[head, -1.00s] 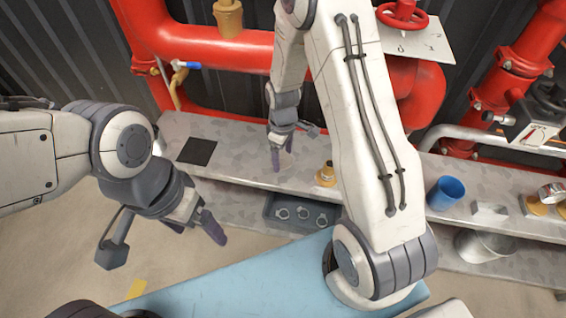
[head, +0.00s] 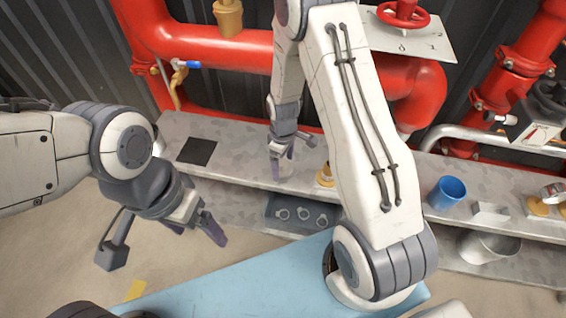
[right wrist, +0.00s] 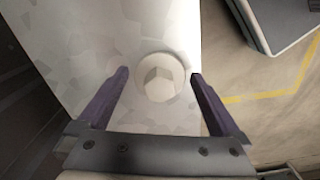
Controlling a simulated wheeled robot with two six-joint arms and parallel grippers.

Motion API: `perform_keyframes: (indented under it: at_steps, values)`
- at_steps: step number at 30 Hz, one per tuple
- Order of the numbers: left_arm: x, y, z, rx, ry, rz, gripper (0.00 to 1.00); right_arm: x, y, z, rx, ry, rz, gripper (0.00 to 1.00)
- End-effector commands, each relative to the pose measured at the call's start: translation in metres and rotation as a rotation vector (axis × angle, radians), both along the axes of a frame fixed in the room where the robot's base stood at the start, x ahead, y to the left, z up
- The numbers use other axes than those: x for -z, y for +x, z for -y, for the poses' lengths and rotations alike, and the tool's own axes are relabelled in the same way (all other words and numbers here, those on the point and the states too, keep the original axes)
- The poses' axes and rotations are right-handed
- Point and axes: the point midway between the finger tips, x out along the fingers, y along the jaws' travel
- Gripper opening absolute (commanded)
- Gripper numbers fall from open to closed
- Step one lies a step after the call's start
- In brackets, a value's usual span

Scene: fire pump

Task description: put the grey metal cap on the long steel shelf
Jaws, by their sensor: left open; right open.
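The grey metal cap (right wrist: 160,77) is a round, pale disc on the long steel shelf (right wrist: 85,50) in the right wrist view. My right gripper (right wrist: 158,74) is open there, with one purple finger on each side of the cap and a visible gap to both. In the head view my right gripper (head: 282,166) points down at the shelf (head: 236,150), and the cap is mostly hidden by its fingers. My left gripper (head: 202,230) is open and empty, off to the left in front of the shelf.
A black square (head: 197,150) lies left on the shelf. A brass fitting (head: 325,175) stands just right of my right gripper. A blue cup (head: 446,192) is further right. A dark tray (head: 300,216) with rings sits below. Red pipes (head: 235,52) run behind.

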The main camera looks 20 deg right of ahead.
Motion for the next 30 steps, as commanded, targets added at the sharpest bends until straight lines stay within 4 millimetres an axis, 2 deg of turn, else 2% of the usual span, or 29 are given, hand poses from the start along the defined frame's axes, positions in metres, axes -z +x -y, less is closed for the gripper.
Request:
perform_keyframes:
  at_steps: [5,12,18,23,30]
  values:
    - [-0.005,0.0,0.0,0.0,0.0,0.0,0.87,-0.024,0.001,0.0,0.0,0.0,0.005,1.0]
    - [-0.012,0.0,0.0,0.0,0.0,0.0,0.87,-0.077,0.001,0.0,0.0,0.0,0.004,1.0]
    - [-0.015,0.0,0.0,0.0,0.0,0.0,0.87,-0.11,0.001,0.0,0.0,0.0,0.004,1.0]
    - [-0.016,0.0,0.0,0.0,0.0,0.0,0.87,-0.121,0.0,0.0,0.0,0.0,0.001,1.0]
    - [-0.016,0.0,0.0,0.0,0.0,0.0,0.87,-0.122,0.0,0.0,0.0,0.0,0.0,1.0]
